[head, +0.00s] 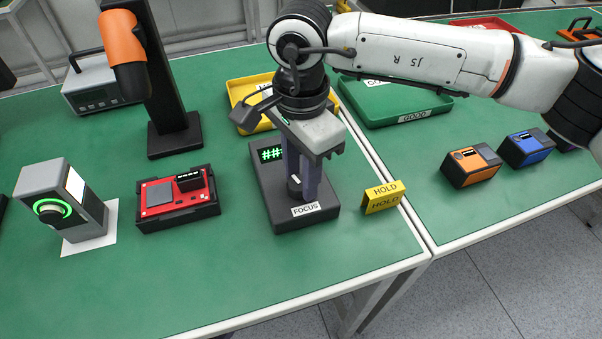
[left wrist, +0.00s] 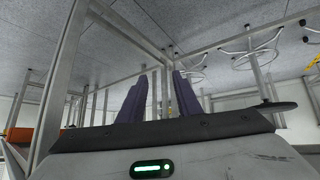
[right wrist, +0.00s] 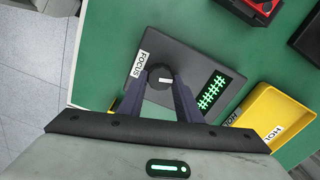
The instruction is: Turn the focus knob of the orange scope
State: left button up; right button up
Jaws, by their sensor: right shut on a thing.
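The orange scope (head: 124,52) stands on a black column and base at the back left in the head view. The dark focus box (head: 263,195) has a FOCUS label and a lit green display. Its round dark knob (head: 294,186) also shows in the right wrist view (right wrist: 160,79). My right gripper (head: 299,192) points down over the box, its fingers shut on the knob from both sides. In the right wrist view the fingertips (right wrist: 161,85) flank the knob. My left gripper (left wrist: 164,80) is open and empty in its wrist view, away from the bench; the head view does not show it.
A red device (head: 178,199) in a black cradle and a grey box with a green ring (head: 65,200) lie left. A yellow HOLD sign (head: 384,198) stands close right of the focus box. Yellow (head: 236,92) and green (head: 390,112) trays sit behind. The front bench strip is clear.

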jog(key=m+b, duration=0.1)
jog(key=b, duration=0.1)
jog(key=m+b, duration=0.1)
jog(key=m, duration=0.1)
jog(key=shift+f+b, duration=0.3)
jog(key=shift+b, duration=0.1)
jog(key=shift+r+m, duration=0.15)
jog(key=shift+m, duration=0.35)
jog(key=shift+r+b, duration=0.1)
jog(key=shift+b, duration=0.25)
jog(key=shift+s+r+m, duration=0.1)
jog(key=shift+m, duration=0.3)
jog(key=o, duration=1)
jog(key=shift+o, duration=0.2)
